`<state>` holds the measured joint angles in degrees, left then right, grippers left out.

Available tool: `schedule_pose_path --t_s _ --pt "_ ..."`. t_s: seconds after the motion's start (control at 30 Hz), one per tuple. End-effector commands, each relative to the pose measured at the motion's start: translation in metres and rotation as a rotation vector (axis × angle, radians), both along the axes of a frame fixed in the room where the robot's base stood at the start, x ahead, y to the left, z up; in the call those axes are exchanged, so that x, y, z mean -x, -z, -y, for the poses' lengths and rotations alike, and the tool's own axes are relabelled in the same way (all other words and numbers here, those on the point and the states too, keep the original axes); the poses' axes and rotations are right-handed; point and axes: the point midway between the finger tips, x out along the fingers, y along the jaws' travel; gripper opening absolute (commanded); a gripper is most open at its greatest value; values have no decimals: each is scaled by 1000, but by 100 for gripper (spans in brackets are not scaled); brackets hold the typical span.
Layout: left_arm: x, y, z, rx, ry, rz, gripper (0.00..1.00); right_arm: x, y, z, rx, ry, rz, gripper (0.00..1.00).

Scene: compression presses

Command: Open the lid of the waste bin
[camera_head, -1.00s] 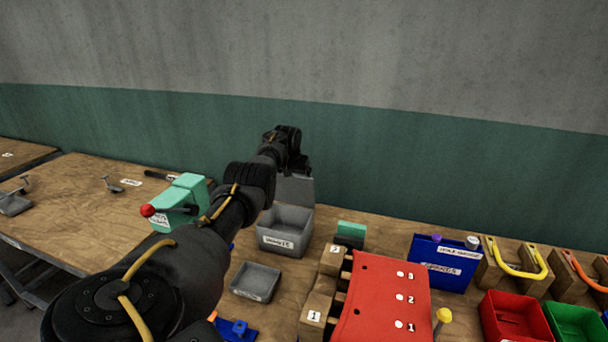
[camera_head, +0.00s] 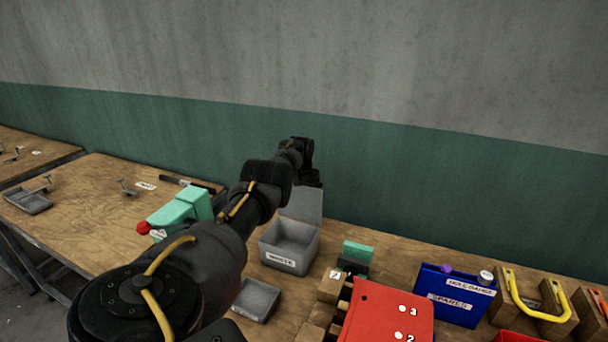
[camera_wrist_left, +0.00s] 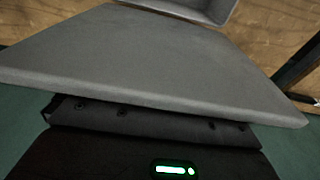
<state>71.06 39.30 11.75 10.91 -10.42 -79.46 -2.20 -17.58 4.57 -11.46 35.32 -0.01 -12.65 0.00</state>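The grey waste bin (camera_head: 290,246) stands on the wooden workbench with a "WASTE" label on its front. Its lid (camera_head: 302,203) stands raised at the back edge, and the open inside of the bin shows. My left gripper (camera_head: 311,178) is at the top of the raised lid, on its far side. In the left wrist view the lid (camera_wrist_left: 150,60) is a broad grey panel right in front of the gripper (camera_wrist_left: 150,125), with part of the bin (camera_wrist_left: 195,8) beyond. The fingers are hidden, so I cannot tell whether they are open. My right gripper is not in view.
A turquoise press (camera_head: 182,212) with a red knob stands left of the bin. A small grey tray (camera_head: 256,300) lies in front of it. A red panel (camera_head: 388,318) and a blue box (camera_head: 455,296) are to the right. The wall rises close behind.

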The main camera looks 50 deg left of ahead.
Motion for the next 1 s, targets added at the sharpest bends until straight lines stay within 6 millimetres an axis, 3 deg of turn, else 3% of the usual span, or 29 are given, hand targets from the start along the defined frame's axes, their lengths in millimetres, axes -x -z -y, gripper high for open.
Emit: schedule_pose_path --t_s 0.27,0.47,0.6,0.83,1.0 --pt "-1 -6 -1 -3 -2 8 100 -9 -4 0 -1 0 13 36" --pt "2 -37 -1 -4 -3 8 100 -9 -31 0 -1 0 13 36" --pt "6 -61 0 -5 -3 9 100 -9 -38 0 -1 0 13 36" --pt "10 -94 3 -2 -3 9 100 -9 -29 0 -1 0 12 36" --pt "12 -106 4 -2 -4 5 100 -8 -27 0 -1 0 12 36"
